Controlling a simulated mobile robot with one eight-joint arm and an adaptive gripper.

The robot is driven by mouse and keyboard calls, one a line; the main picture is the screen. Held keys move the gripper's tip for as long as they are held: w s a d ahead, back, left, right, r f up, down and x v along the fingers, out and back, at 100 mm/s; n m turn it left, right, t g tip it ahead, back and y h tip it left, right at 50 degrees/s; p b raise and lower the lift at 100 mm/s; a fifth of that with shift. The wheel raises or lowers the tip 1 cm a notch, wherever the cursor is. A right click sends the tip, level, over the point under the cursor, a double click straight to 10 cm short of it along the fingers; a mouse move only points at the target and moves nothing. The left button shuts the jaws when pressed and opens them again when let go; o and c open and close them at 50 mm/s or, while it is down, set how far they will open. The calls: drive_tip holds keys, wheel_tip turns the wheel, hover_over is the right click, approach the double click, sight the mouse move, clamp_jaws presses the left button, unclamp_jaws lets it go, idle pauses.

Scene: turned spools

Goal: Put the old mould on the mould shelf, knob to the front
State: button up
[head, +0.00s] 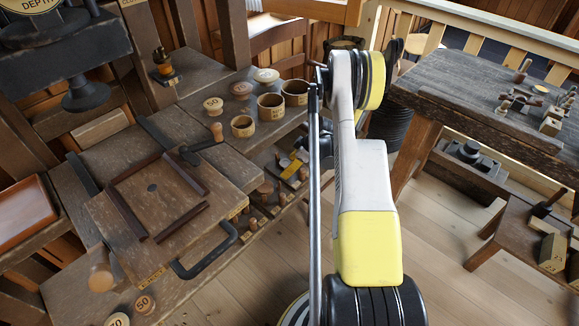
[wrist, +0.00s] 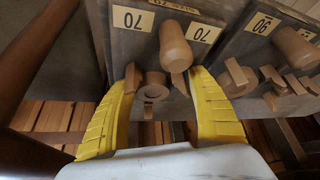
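In the wrist view a dark block with a yellow label reading 70 (wrist: 133,18) has a pale turned wooden knob (wrist: 176,48) standing out from its face. My gripper (wrist: 165,80) is open, its yellow fingers on either side of this knob's end and a round wooden piece (wrist: 152,86) beside it. I cannot tell whether a finger touches either. A second block, labelled 90 (wrist: 263,23), is to the right with smaller wooden pieces by it. In the head view my arm hides the gripper. I cannot tell which block is the old mould, nor make out the mould shelf for certain.
In the head view a square board (head: 118,213) with brown strips and a dark handle (head: 207,255) lies at left. Wooden cups (head: 270,106) stand behind it. Knobbed pieces (head: 265,190) sit low beside the bench.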

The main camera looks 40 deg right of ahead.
drive_tip(key=shift+o, duration=1.1)
drive_tip(key=p+v, duration=0.4)
drive_tip(key=v, duration=0.8)
drive_tip(key=shift+r, duration=0.2)
